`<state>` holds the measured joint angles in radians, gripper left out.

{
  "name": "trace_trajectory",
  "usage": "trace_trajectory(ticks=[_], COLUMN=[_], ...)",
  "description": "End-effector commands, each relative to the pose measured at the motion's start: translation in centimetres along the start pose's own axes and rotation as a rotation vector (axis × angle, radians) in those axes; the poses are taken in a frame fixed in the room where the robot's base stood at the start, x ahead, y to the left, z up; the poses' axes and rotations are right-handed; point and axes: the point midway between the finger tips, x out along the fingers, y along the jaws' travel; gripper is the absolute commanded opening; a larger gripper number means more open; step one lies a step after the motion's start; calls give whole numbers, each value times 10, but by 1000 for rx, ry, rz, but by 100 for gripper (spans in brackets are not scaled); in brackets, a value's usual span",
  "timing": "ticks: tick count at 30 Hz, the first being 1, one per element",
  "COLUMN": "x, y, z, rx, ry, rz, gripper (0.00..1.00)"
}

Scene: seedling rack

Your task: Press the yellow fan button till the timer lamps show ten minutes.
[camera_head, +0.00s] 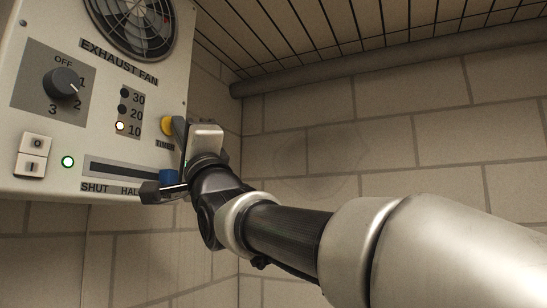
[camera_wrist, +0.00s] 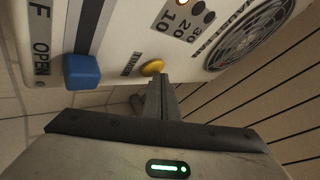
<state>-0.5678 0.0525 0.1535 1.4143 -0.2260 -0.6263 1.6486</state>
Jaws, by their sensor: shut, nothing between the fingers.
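The yellow button (camera_head: 168,126) sits at the lower right of the exhaust fan panel, above a label partly hidden by my gripper. In the wrist view the yellow button (camera_wrist: 152,68) is just beyond my fingertips. My gripper (camera_head: 180,127) is shut and empty, with its tips close to the button; I cannot tell whether they touch it. The timer lamps stand in a column marked 30, 20 and 10. The 10 lamp (camera_head: 120,127) is lit; the 20 lamp (camera_head: 122,110) and 30 lamp (camera_head: 124,92) are dark.
A rotary knob (camera_head: 62,83) is at the panel's left. A blue slider handle (camera_wrist: 82,72) is near the button. The fan grille (camera_head: 133,22) is above. Right of the panel is bare block wall.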

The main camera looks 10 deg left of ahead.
Motion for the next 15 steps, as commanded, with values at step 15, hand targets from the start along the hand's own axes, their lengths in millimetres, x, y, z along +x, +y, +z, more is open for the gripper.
trace_trajectory(ticks=[15], x=[-9], y=[-5], z=[-6], rx=[0], ry=[0], rz=[1], gripper=[0])
